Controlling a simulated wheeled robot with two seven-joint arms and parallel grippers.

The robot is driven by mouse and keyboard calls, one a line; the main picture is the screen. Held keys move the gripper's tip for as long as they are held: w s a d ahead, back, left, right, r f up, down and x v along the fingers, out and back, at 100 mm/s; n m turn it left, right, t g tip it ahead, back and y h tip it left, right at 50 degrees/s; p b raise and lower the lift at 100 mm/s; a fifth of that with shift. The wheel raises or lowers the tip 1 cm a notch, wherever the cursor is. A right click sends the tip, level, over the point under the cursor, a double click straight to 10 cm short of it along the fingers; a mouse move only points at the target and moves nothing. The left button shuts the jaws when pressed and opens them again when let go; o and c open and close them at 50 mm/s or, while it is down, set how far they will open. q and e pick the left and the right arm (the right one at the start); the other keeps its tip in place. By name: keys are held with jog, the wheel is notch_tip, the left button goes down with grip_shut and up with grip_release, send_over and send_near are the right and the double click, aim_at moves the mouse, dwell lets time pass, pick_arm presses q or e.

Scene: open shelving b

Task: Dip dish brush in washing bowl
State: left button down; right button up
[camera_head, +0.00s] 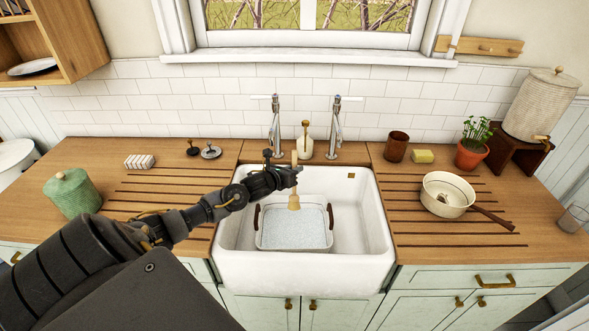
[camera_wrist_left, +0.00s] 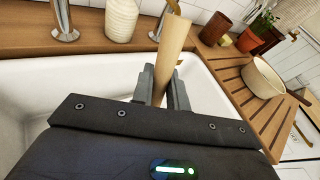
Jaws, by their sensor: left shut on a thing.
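My left gripper (camera_head: 289,172) is shut on the dish brush (camera_head: 294,197), which is wooden and roughly upright, with its head pointing down. The brush handle also shows between the fingers in the left wrist view (camera_wrist_left: 171,50). The washing bowl (camera_head: 329,238) stands in the white sink; it is a pale rectangular tub with brown handles and a light speckled surface inside. The brush is above the bowl's back part in the head view; I cannot tell the exact height gap. The brush head does not show in the wrist view. My right gripper is not in view.
The white sink (camera_head: 375,225) surrounds the bowl. Two metal taps (camera_head: 336,128) and a cream bottle (camera_head: 305,147) stand behind it. On the right counter are a brown cup (camera_head: 396,147), a yellow sponge (camera_head: 422,156), a potted plant (camera_head: 471,152) and a cream pan (camera_head: 446,207). A green jar (camera_head: 72,194) stands left.

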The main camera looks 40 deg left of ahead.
aim_at(294, 205)
pick_arm(q)
jog(key=shift+s+f, duration=0.1)
jog(key=shift+f, duration=0.05)
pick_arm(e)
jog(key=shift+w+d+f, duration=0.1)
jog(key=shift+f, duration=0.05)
